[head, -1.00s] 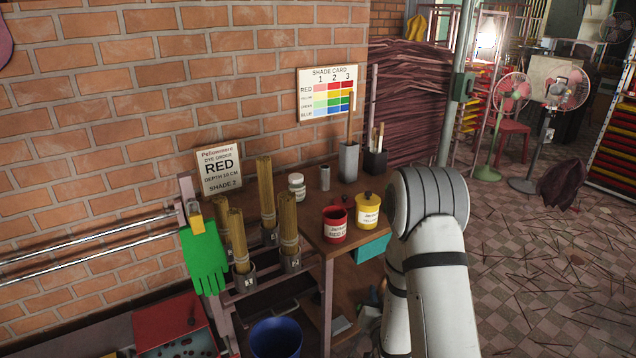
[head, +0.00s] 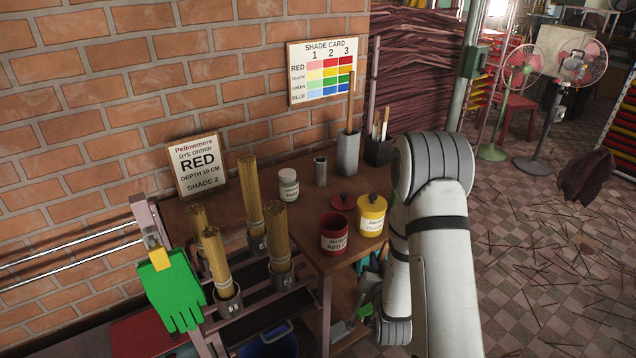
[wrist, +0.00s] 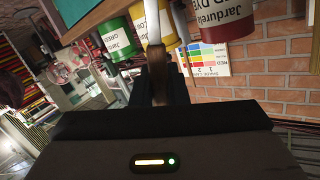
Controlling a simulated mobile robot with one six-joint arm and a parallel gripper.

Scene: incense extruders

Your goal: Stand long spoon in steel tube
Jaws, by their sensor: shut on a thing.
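In the wrist view my gripper (wrist: 158,88) is shut on the long spoon (wrist: 157,62), gripping a brown part of it. A pale, narrow part runs on toward the top edge, and its far end is out of frame. In the head view my arm hides the gripper and the spoon. The steel tube (head: 320,170) is a short grey cylinder standing upright on the wooden table, right of a white jar. No spoon stands in it. I cannot see the tube in the wrist view.
Near the tube stand the white jar (head: 288,185), an open red can (head: 334,232), a yellow can (head: 371,214), a red lid (head: 342,202) and a tall grey holder (head: 348,153) with a wooden stick. Incense bundles (head: 277,233) stand left. A green can (wrist: 118,40) shows in the wrist view.

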